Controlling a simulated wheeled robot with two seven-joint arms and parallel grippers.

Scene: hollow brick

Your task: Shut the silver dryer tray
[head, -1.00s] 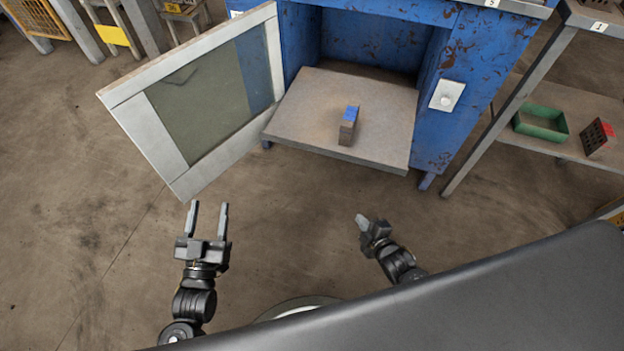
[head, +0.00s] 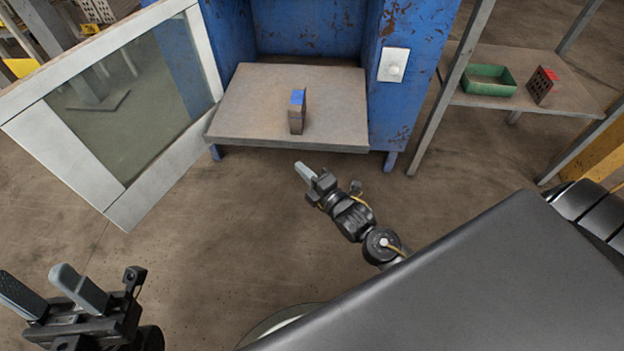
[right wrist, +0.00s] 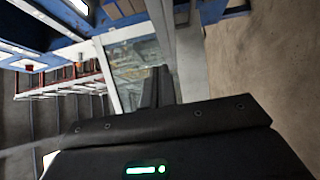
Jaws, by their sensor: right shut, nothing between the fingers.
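The silver-grey dryer tray (head: 248,98) sticks out of the front of the blue dryer (head: 405,120). A small brick (head: 296,118) with a blue patch stands on it. My right gripper (head: 303,172) is shut and empty, in front of the tray's front edge and apart from it in the head view. Its dark fingers also show in the right wrist view (right wrist: 156,88). My left gripper (head: 52,288) is open and empty at the lower left, below the dryer door (head: 160,185).
The white-framed glass door stands swung open to the left of the tray. A white switch plate (head: 394,65) is on the dryer's right front. At the right, a shelf (head: 520,102) bears a green bin (head: 489,80) and a holed brick (head: 543,86).

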